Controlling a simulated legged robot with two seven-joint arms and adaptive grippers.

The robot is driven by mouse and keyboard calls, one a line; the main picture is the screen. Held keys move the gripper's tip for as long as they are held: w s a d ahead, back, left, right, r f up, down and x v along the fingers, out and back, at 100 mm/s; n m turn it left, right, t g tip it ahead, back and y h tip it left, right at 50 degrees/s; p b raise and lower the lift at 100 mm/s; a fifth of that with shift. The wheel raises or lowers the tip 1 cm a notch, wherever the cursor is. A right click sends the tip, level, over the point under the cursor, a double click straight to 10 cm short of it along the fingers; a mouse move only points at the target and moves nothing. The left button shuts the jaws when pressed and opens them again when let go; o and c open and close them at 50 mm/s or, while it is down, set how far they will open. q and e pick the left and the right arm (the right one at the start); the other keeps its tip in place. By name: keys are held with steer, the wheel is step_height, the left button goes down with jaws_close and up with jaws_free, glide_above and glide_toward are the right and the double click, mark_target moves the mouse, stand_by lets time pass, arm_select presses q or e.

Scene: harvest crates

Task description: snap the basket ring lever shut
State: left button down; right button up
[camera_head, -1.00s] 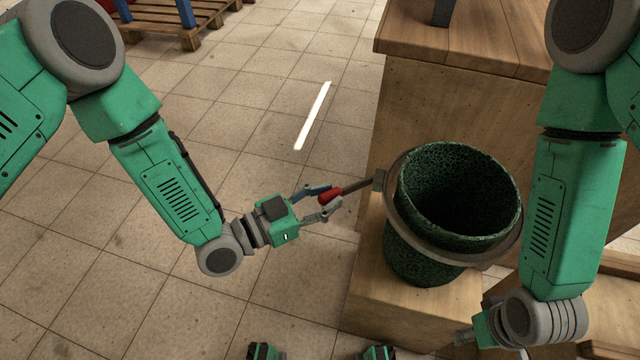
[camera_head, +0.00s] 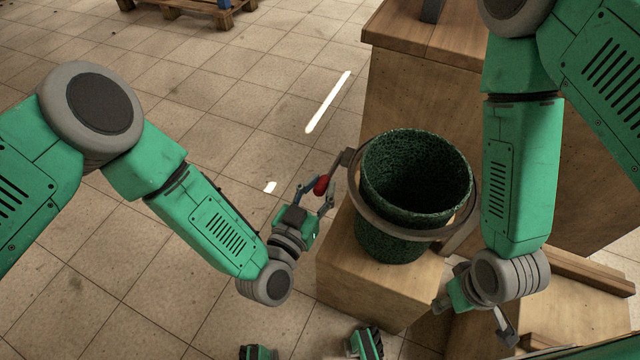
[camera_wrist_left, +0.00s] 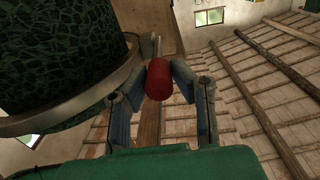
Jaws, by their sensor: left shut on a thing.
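A dark green speckled basket (camera_head: 400,245) stands upright inside a grey metal ring (camera_head: 357,198). The ring's lever (camera_head: 336,168) sticks out at its left side and ends in a red grip (camera_head: 321,186). My left gripper (camera_head: 323,190) is shut on the red grip, left of the basket. In the left wrist view the red grip (camera_wrist_left: 159,80) lies between the two fingers, with the basket (camera_wrist_left: 60,55) and ring (camera_wrist_left: 85,100) at upper left. My right gripper (camera_head: 445,300) is low, right of and below the basket; its fingers are too unclear to read.
The basket is on a low wooden block (camera_head: 350,290). A taller wooden crate or counter (camera_head: 420,90) stands close behind it. Wooden boards (camera_head: 590,305) lie at the lower right. Open tiled floor (camera_head: 160,95) is on the left, with a pallet (camera_head: 185,8) far back.

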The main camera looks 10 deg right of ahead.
arm_select(q)
steer(key=shift+w+d+r+n+t+y, duration=0.1)
steer(key=shift+d+r+n+t+y, duration=0.1)
steer(key=shift+n+t+y, duration=0.15)
arm_select(e)
steer(key=shift+d+r, duration=0.2)
steer(key=shift+d, duration=0.1)
arm_select(q)
steer(key=shift+a, duration=0.1)
arm_select(e)
steer(key=shift+a, duration=0.1)
arm_select(q)
steer(key=c, duration=1.5)
jaws_free()
steer(key=shift+c, duration=0.2)
steer(key=shift+o, duration=0.9)
steer(key=shift+f, duration=0.15)
steer(key=v, duration=1.2)
arm_select(e)
steer(key=shift+s, duration=0.1)
arm_select(q)
steer(key=shift+d, duration=0.25)
